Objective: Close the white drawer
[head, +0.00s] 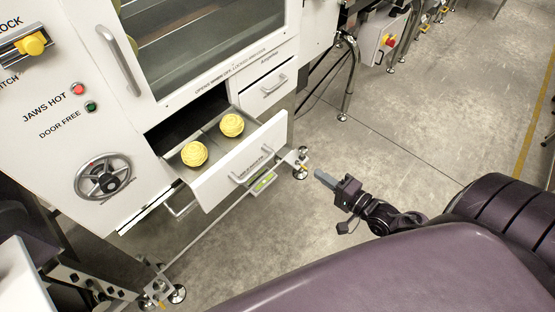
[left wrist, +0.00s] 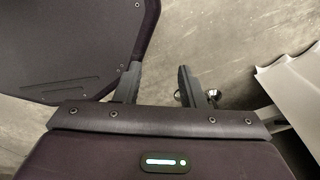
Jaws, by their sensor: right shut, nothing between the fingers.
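The white drawer (head: 241,164) is pulled out of the lower part of the white machine in the head view. It has a bar handle (head: 252,166) on its front. Two yellow, ridged balls (head: 194,153) and (head: 231,125) lie inside it. My right gripper (head: 325,179) is shut and empty, to the right of the drawer front and clearly apart from it. My left gripper shows only in the left wrist view (left wrist: 158,84), where its fingers stand apart with nothing between them above the floor.
A second, closed drawer (head: 265,88) with a handle sits above right of the open one. A handwheel (head: 103,177) and lit buttons are on the machine's left panel. Metal feet and a low rail stand below.

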